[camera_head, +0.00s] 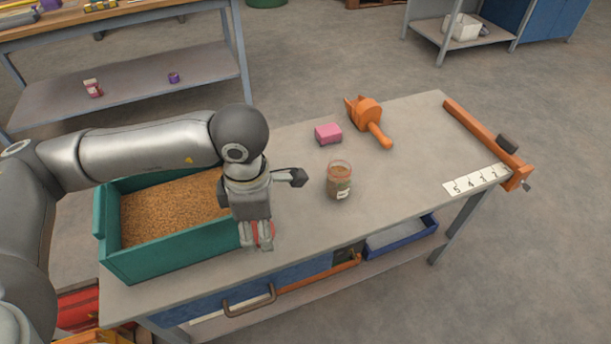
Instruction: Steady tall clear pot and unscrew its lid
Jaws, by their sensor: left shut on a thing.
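The tall clear pot (339,184) stands upright on the grey workbench, right of my left arm. It has a pale label and brownish contents low down; its upper part looks clear and open, with a reddish rim. My left gripper (257,241) points down near the bench's front edge, left of the pot and apart from it. It is shut on a small red thing (266,231), which looks like a lid; the fingers hide much of it. My right gripper is not in view.
A green bin of grain (150,263) stands left of my gripper. A pink block (328,133) and an orange tool (369,120) lie behind the pot. An orange bar (480,131) and a numbered strip (476,181) are at the right end. Bench around the pot is clear.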

